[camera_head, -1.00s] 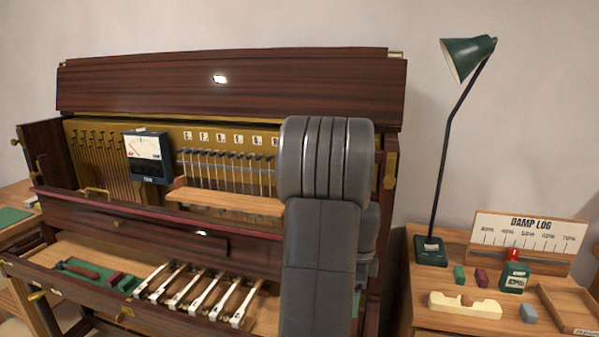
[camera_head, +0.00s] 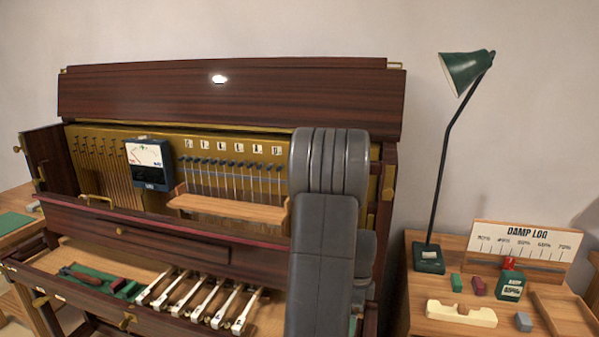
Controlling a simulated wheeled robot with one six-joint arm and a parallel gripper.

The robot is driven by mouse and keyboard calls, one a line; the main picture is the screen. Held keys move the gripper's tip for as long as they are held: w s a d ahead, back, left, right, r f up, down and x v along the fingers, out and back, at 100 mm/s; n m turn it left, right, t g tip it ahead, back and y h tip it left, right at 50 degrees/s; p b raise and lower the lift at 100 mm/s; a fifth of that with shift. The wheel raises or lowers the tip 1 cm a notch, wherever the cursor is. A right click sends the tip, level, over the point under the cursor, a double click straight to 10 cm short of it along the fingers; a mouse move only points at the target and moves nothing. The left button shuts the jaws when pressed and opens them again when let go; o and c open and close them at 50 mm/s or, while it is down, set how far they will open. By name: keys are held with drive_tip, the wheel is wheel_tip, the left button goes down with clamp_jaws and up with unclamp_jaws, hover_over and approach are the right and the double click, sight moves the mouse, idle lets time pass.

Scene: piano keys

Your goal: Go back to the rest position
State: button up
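My arm fills the right-centre of the head view as a large grey upper link and joint, in front of the right part of the piano. My gripper is not in view. The opened upright piano (camera_head: 230,98) has a dark red-brown wooden case and a gold inner plate. Several white piano keys (camera_head: 196,298) lie side by side in the lower tray, left of my arm. My arm hides part of the piano's right side.
A dark meter (camera_head: 149,163) stands at the piano's gold plate. At right, a side table (camera_head: 418,323) holds a green lamp (camera_head: 463,72), a damp log board (camera_head: 524,241), small blocks and a cream wooden piece (camera_head: 461,314). The wall above is clear.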

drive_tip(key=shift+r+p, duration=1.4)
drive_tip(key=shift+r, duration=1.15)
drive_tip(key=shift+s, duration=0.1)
